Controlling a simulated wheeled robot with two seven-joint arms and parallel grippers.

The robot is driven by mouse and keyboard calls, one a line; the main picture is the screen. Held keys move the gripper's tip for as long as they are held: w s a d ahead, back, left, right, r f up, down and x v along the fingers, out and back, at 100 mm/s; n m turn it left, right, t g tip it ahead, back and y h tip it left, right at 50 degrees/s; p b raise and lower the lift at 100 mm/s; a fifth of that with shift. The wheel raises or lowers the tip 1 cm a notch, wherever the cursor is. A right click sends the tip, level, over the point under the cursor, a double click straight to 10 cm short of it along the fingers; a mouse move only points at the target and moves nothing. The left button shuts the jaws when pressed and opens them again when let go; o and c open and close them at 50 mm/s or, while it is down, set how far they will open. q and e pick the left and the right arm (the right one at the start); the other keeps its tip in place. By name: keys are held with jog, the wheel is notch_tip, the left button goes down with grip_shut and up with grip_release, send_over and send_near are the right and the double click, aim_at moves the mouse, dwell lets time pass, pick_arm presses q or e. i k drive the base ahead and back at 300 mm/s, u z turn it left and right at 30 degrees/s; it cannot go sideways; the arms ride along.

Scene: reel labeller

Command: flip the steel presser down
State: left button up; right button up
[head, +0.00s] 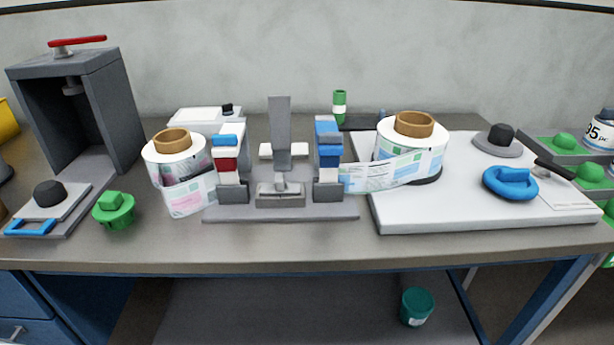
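The steel presser (280,130) looks like the flat grey plate standing upright at the middle of the labeller, above its grey base plate (325,212). Below it is a small light-grey block (280,195) at the front of the base. Label tape runs from the white reel on the left (175,157) and the larger reel on the right (413,143) toward the two side posts. The left post (228,165) has blue, red and white pieces, and the right post (328,155) has blue and white ones. Neither of my grippers is in view.
A grey press frame with a red handle (77,41) stands at the left. A green knobbed piece (114,212) sits near the front edge. A white board (480,217) holds the right reel and a blue ring (510,184). The bench front before the labeller is clear.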

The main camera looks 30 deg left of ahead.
aim_at(279, 106)
jog(key=z, duration=0.95)
jog(key=k, duration=0.6)
jog(key=u, duration=0.95)
